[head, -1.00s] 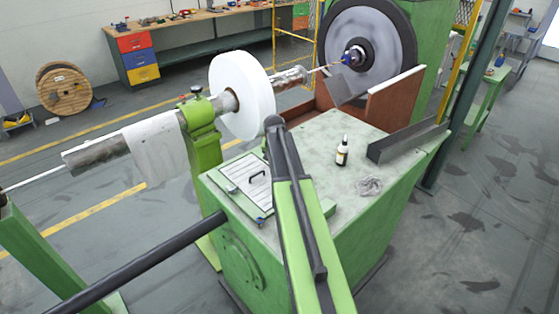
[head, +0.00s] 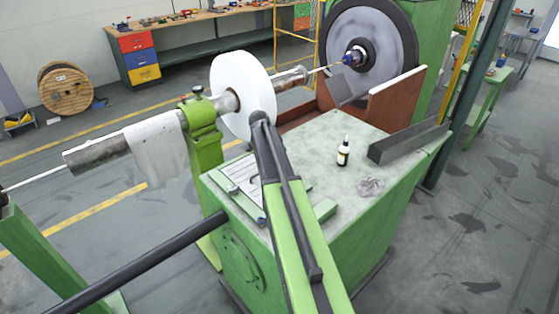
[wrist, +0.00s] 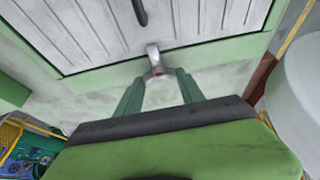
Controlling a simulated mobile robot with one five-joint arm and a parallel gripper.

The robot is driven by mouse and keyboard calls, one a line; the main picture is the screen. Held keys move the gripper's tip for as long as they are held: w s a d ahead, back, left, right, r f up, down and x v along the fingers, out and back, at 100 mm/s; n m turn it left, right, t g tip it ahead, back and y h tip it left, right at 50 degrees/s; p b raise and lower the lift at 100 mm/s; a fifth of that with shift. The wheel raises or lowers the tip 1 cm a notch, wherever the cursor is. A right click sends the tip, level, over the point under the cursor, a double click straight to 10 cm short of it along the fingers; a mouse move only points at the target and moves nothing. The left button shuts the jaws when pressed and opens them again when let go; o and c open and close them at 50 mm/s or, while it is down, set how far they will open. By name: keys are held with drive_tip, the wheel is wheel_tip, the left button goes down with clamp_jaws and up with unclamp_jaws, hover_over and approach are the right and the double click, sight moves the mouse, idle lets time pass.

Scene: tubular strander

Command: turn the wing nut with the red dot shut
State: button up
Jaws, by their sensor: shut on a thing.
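In the wrist view the wing nut (wrist: 153,56) is a small pale metal piece with a red dot near its base. It sits at the edge of a ribbed light cover (wrist: 95,35) in a green frame. My gripper (wrist: 158,80) has its two green fingers on either side of the wing nut's lower part, shut on it. One wing points up in the picture, toward the cover. In the head view the cover (head: 228,178) lies on the green machine's top, partly behind my arm. The gripper and nut are hidden there.
A black handle (wrist: 140,12) rises from the cover. A dropper bottle (head: 343,152) and a crumpled clear lump (head: 370,186) stand on the machine top, right of my arm. A white reel (head: 228,85) stands behind, on a shaft. Much of the right top is clear.

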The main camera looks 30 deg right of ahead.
idle(0.5)
drive_tip(key=o, duration=1.4)
drive_tip(key=shift+c, duration=0.2)
drive_tip(key=w+p+v, duration=0.1)
drive_tip(key=p+v, duration=1.5)
drive_tip(key=v, duration=0.1)
drive_tip(key=shift+s+r, duration=0.2)
drive_tip(key=shift+s, duration=0.3)
drive_tip(key=shift+a, duration=0.1)
